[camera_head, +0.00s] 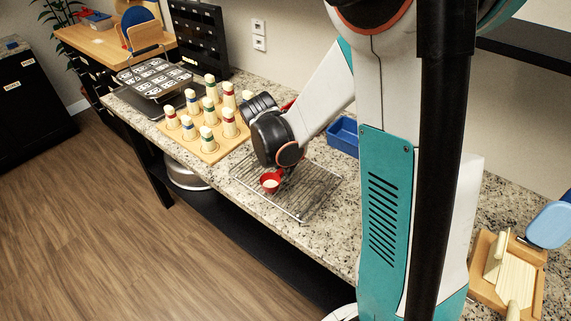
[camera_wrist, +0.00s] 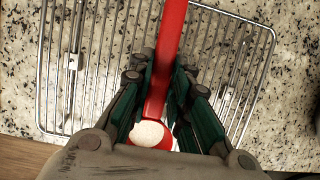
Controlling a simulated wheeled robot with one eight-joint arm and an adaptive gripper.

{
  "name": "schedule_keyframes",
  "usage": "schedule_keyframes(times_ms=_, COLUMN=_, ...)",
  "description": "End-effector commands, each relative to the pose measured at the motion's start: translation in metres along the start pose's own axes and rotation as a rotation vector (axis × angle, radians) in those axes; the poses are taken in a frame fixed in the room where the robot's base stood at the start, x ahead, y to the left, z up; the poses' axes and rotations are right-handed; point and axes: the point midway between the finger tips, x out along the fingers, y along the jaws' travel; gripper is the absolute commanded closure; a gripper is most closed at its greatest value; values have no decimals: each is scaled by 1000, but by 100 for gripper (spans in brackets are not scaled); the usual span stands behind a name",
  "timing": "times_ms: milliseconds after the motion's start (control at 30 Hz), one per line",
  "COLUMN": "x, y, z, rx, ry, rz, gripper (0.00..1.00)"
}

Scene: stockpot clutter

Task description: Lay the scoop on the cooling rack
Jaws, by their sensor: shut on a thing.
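The scoop is red, with a round bowl (camera_head: 271,182) whose inside looks white. In the wrist view its long red handle (camera_wrist: 171,35) runs up between the fingers, and the bowl shows near the bottom edge. My gripper (camera_wrist: 160,85) is shut on the scoop's handle, with a dark green finger on each side. The cooling rack (camera_head: 310,200) is a silver wire grid lying on the counter; it also shows in the wrist view (camera_wrist: 100,60). The scoop is over the rack; I cannot tell whether it touches the wires. My wrist hides the fingers in the head view.
A wooden board with several coloured pegs (camera_head: 207,148) stands left of the rack. A dark waffle-like pan (camera_head: 155,80) is beyond it. A blue bin (camera_head: 344,135) sits behind the rack. The granite counter (camera_head: 335,232) has a bare strip in front, near its edge.

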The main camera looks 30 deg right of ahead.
Motion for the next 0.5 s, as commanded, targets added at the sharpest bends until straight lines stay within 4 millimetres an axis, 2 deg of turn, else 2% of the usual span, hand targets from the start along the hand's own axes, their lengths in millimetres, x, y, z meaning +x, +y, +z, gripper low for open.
schedule_keyframes(times_ms=200, x=0, y=0, z=0, rx=0, ry=0, rz=0, gripper=100)
schedule_keyframes(times_ms=233, x=0, y=0, z=0, rx=0, ry=0, rz=0, gripper=78)
schedule_keyframes(times_ms=300, x=0, y=0, z=0, rx=0, ry=0, rz=0, gripper=62)
schedule_keyframes(times_ms=333, x=0, y=0, z=0, rx=0, ry=0, rz=0, gripper=59)
schedule_keyframes(times_ms=500, x=0, y=0, z=0, rx=0, ry=0, rz=0, gripper=59)
